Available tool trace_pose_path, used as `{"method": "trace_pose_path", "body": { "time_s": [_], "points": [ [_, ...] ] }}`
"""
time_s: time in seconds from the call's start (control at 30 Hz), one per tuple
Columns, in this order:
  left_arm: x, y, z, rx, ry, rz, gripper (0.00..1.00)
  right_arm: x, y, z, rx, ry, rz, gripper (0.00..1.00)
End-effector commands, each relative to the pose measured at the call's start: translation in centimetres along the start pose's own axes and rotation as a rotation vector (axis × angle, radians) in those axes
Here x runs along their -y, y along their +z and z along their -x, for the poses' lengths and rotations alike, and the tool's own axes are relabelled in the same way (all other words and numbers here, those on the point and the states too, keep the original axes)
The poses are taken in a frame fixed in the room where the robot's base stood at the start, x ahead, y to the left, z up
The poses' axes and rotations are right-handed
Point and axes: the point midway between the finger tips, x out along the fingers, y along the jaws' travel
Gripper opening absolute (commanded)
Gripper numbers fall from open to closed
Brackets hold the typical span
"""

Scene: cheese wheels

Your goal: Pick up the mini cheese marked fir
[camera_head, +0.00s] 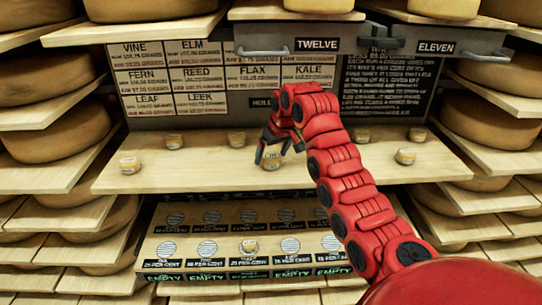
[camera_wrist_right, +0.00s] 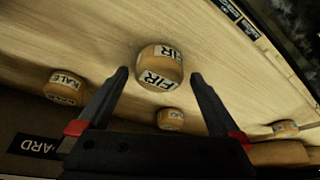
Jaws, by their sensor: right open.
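The mini cheese marked FIR (camera_wrist_right: 160,67) is a small tan wheel with white labels. It sits on the wooden shelf and also shows in the head view (camera_head: 271,163), where its label is too small to read. My right gripper (camera_head: 280,156) is open just above and behind it. In the right wrist view the fingertips of this gripper (camera_wrist_right: 158,76) are on either side of the cheese's near part, with visible gaps, and nothing is held. My left gripper is not in view.
A mini cheese marked KALE (camera_wrist_right: 63,88) and another small cheese (camera_wrist_right: 170,119) stand close by. Several more stand along the shelf (camera_head: 215,175), such as one at the right (camera_head: 405,156). Drawers (camera_head: 280,47) hang above.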

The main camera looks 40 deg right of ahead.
Motion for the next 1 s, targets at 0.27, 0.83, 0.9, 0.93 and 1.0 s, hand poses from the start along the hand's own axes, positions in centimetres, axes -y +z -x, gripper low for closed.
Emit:
{"method": "trace_pose_path", "body": {
  "time_s": [0.27,0.83,0.9,0.93,1.0],
  "points": [
    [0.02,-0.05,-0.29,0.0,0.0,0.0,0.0,-0.08,0.07,-0.78,0.0,0.001,-0.001,1.0],
    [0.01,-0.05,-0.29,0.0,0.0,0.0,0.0,-0.06,0.03,-0.71,-0.001,0.001,0.0,0.14],
    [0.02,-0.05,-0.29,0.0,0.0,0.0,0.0,-0.06,0.03,-0.71,-0.001,0.001,0.0,0.14],
    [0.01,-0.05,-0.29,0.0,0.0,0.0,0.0,-0.06,0.03,-0.71,-0.001,0.001,0.0,0.14],
    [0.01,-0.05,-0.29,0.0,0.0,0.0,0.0,-0.05,0.02,-0.69,-0.001,0.001,0.0,0.14]
  ]
}}
